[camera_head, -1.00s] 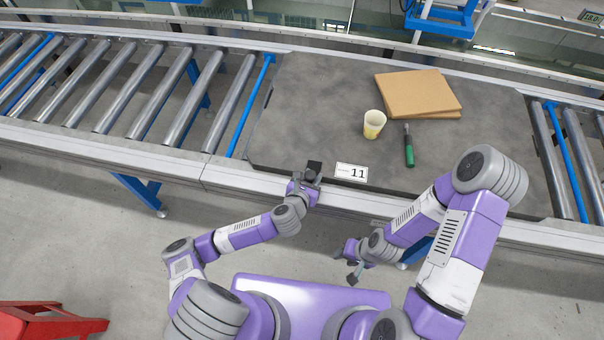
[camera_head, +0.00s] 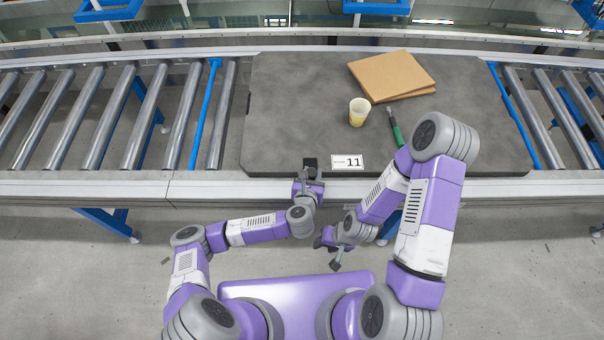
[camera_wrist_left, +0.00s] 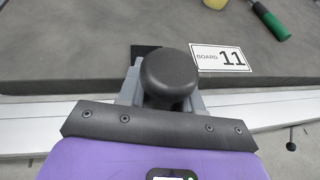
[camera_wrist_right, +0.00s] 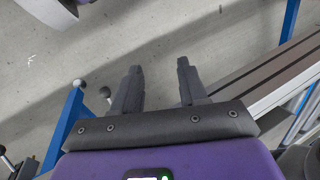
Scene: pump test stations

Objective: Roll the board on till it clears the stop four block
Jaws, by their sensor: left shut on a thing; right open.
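The board (camera_head: 290,110) is a large dark grey slab lying flat on the roller conveyor, with a white label (camera_head: 347,162) reading 11 at its front edge. My left gripper (camera_head: 309,176) is at that front edge, left of the label. It is shut on a dark knob (camera_wrist_left: 168,78), which shows between its fingers in the left wrist view. My right gripper (camera_head: 326,254) is open and empty, in front of the conveyor and clear of the board; its spread fingers show in the right wrist view (camera_wrist_right: 158,80). I cannot make out a stop four block.
On the board are stacked brown cardboard sheets (camera_head: 392,75), a pale yellow cup (camera_head: 359,111) and a green-handled tool (camera_head: 396,130), partly hidden by my right arm. Bare rollers (camera_head: 90,110) lie left of the board and more (camera_head: 560,105) lie right. Floor is open in front.

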